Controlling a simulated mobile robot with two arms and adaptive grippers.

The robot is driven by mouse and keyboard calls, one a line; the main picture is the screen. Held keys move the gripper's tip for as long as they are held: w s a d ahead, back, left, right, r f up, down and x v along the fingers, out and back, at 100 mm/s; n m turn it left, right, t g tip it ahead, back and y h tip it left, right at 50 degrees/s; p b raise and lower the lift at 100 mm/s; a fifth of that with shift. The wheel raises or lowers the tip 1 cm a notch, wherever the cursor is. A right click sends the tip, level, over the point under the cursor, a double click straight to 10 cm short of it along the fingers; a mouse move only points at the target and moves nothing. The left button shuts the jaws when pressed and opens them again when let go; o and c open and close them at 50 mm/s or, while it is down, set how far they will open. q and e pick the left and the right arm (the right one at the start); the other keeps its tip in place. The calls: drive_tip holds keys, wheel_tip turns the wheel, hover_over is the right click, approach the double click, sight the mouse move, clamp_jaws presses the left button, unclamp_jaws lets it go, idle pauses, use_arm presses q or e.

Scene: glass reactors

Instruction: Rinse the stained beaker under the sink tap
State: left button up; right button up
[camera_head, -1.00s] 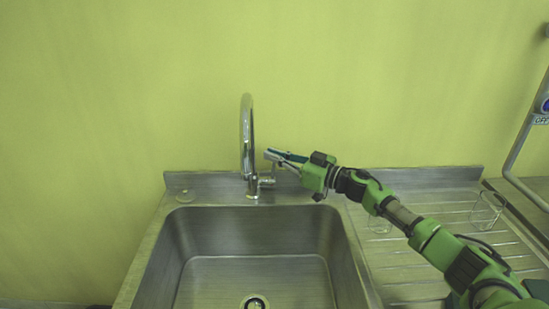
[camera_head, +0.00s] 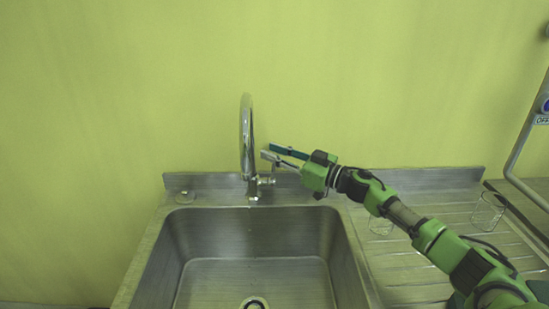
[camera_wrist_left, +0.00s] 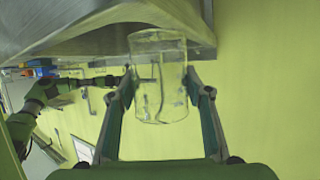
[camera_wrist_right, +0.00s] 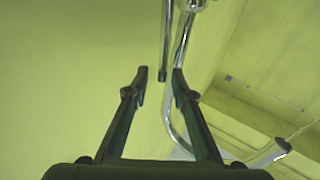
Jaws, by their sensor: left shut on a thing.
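The clear glass beaker (camera_wrist_left: 158,75) is between the fingers of my left gripper (camera_wrist_left: 160,85) in the left wrist view; the gripper is shut on it. I cannot make out the stain clearly. My left gripper and this beaker are outside the head view. The chrome tap (camera_head: 246,135) stands behind the steel sink (camera_head: 255,240), with a side handle (camera_head: 265,181) at its base. My right gripper (camera_head: 269,151) is open and empty just right of the tap, above the handle. In the right wrist view the tap (camera_wrist_right: 183,35) shows beyond its parted fingers.
A ribbed drainboard (camera_head: 410,270) lies right of the sink, with a glass beaker (camera_head: 487,212) and another glass (camera_head: 380,223) on it. A small glass dish (camera_head: 185,197) sits on the ledge left of the tap. The basin is empty.

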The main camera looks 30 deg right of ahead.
wheel_tip(320, 180, up, 9)
drive_tip(key=shift+f, duration=0.2)
idle(0.6)
